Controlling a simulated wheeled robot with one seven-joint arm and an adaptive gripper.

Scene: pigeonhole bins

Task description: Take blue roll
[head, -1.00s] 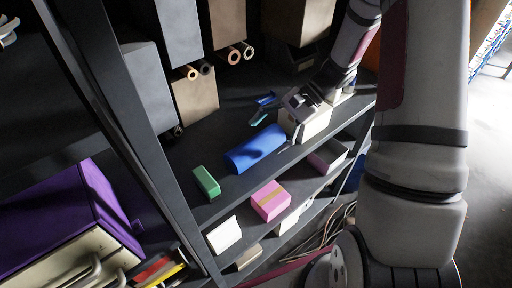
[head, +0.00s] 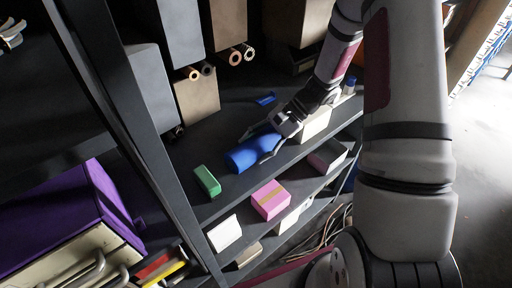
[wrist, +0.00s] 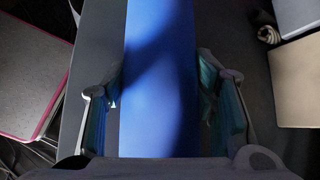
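The blue roll (head: 252,152) lies on its side on the dark shelf, between a green block and a white box. In the wrist view the blue roll (wrist: 160,60) runs lengthwise up the middle of the picture, partly in shadow. My gripper (head: 272,138) is at the right end of the roll. In the wrist view my gripper (wrist: 160,95) has its two fingers apart, one on each side of the roll. A narrow gap shows at the left finger; the right finger is very close to the roll, and I cannot tell if it touches.
A green block (head: 207,181) lies left of the roll and a white box (head: 315,124) stands right of it. A small blue item (head: 265,99) lies behind. Cardboard boxes (head: 197,105) and tubes (head: 235,58) are at the back. A pink box (head: 271,200) sits on the shelf below.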

